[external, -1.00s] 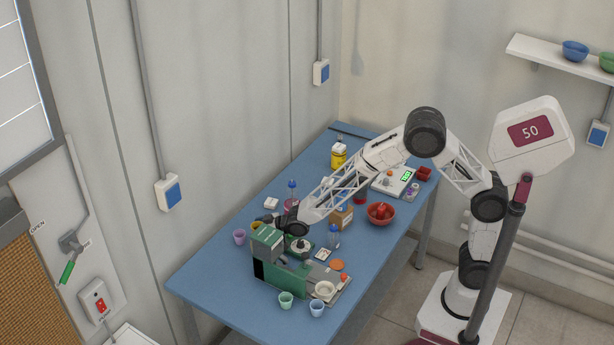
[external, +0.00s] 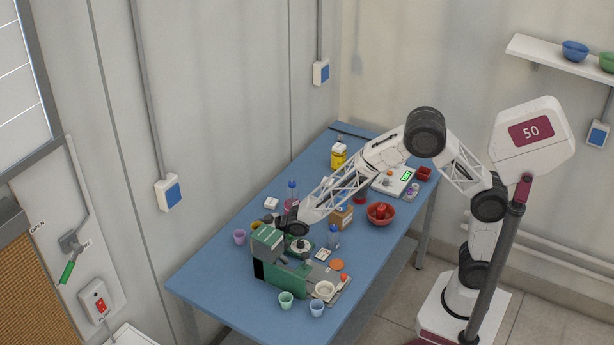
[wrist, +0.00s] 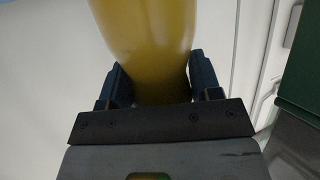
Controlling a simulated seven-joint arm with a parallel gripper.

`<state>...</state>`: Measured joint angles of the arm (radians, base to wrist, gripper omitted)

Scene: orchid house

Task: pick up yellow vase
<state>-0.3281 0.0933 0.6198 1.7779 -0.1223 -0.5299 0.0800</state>
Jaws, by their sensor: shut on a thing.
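The yellow vase (wrist: 150,35) fills the upper middle of the wrist view, its smooth wall narrowing toward my gripper. My gripper (wrist: 158,85) is shut on it, with one dark finger on each side. In the external view a small yellow patch (external: 255,225) shows behind the green machine, close to my gripper (external: 273,218). Most of the vase is hidden there, and I cannot tell whether its base touches the table.
A green machine (external: 268,243) stands just in front of my gripper. A purple cup (external: 239,237) is at left and a blue-capped bottle (external: 334,238) at right. A red bowl (external: 381,214) and a scale (external: 391,183) are farther right. The table's (external: 205,277) near left end is clear.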

